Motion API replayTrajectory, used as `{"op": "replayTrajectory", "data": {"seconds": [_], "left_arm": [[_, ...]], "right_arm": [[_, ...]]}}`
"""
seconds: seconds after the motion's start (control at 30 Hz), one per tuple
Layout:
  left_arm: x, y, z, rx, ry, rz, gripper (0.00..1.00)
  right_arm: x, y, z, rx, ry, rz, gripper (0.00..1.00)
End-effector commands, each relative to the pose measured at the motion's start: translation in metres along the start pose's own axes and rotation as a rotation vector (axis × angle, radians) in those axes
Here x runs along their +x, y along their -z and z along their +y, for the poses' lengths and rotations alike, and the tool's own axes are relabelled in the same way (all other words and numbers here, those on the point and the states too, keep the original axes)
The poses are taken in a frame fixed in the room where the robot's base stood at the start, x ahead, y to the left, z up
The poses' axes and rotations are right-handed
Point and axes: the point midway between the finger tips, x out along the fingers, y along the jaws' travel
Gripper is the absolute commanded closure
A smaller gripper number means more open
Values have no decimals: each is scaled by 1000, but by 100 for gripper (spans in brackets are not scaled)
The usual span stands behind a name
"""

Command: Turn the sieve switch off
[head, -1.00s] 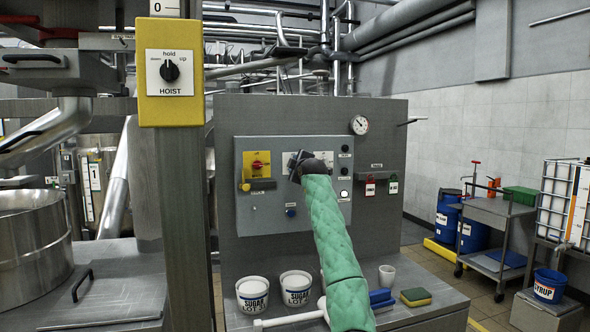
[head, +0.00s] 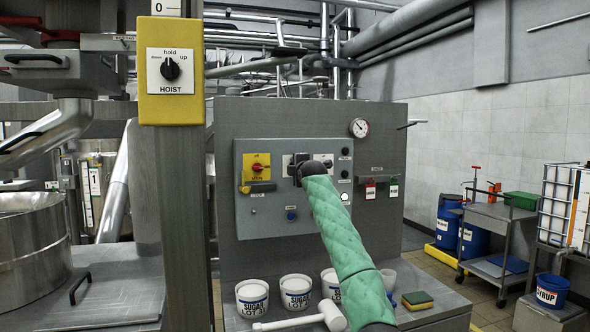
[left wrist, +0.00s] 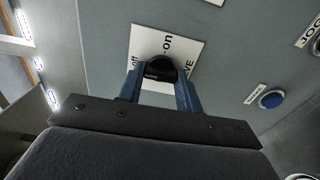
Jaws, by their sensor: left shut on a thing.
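The sieve switch is a black knob (left wrist: 160,68) on a white plate (left wrist: 188,50) in the left wrist view. The plate reads "off" on the left and "on" on the right, with the end of "SIEVE" showing. My left gripper (left wrist: 160,88) has its blue fingers on either side of the knob, shut on it. In the head view my left gripper (head: 303,169) is at the grey control panel (head: 270,216) and covers most of the switch. The way the knob points is hard to tell. My right gripper is not in view.
A yellow box with a red knob (head: 257,167) is left of the gripper, and a blue button (head: 291,215) is below. The yellow hoist box (head: 170,110) stands on a post at left. Sugar tubs (head: 252,297), a white mallet (head: 330,316) and a sponge (head: 417,300) are on the ledge.

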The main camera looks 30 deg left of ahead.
Motion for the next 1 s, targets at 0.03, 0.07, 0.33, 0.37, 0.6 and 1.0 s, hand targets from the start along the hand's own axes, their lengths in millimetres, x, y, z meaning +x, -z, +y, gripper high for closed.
{"op": "replayTrajectory", "data": {"seconds": [0.03,0.07,0.33,0.37,0.6,1.0], "left_arm": [[0,0,-4,0,5,0,88],[0,0,-4,0,5,0,88],[0,0,-4,1,5,0,44],[0,0,-3,1,4,0,44],[0,0,-2,1,2,0,44],[-50,-1,-5,-1,3,0,44]], "right_arm": [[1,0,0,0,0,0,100],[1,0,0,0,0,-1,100],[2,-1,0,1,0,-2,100],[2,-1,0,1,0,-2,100],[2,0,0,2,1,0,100],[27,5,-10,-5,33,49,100]]}}
